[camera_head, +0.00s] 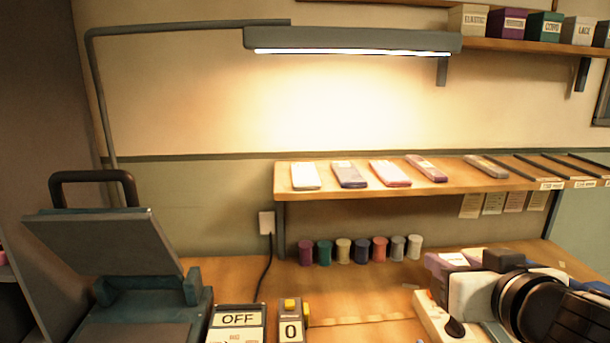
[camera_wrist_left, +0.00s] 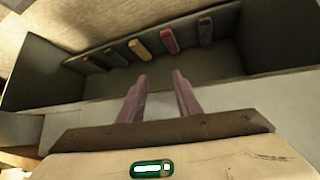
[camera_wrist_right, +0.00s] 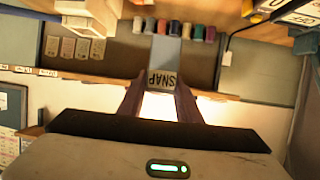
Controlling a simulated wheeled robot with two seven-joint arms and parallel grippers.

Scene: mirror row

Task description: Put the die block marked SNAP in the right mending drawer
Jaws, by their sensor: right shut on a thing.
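The block marked SNAP (camera_wrist_right: 162,80) is a grey piece with a pale label, its lettering upside down in the right wrist view. My right gripper (camera_wrist_right: 160,94) is shut on it, one purple finger on each side. In the head view my right gripper (camera_head: 447,267) is at the lower right, above the worktop; I cannot make out the block clearly there. My left gripper (camera_wrist_left: 160,80) is open and empty, outside the head view. Beyond its fingers in the left wrist view is an open grey drawer or bin (camera_wrist_left: 95,88). I cannot tell whether it is the right mending drawer.
Thread spools (camera_head: 360,250) stand in a row on the worktop (camera_head: 345,290). A shelf (camera_head: 400,190) holding flat cases runs above them. A press (camera_head: 110,250) stands at left, beside an OFF sign (camera_head: 237,319). Small coloured pieces (camera_wrist_left: 139,48) line the grey drawer.

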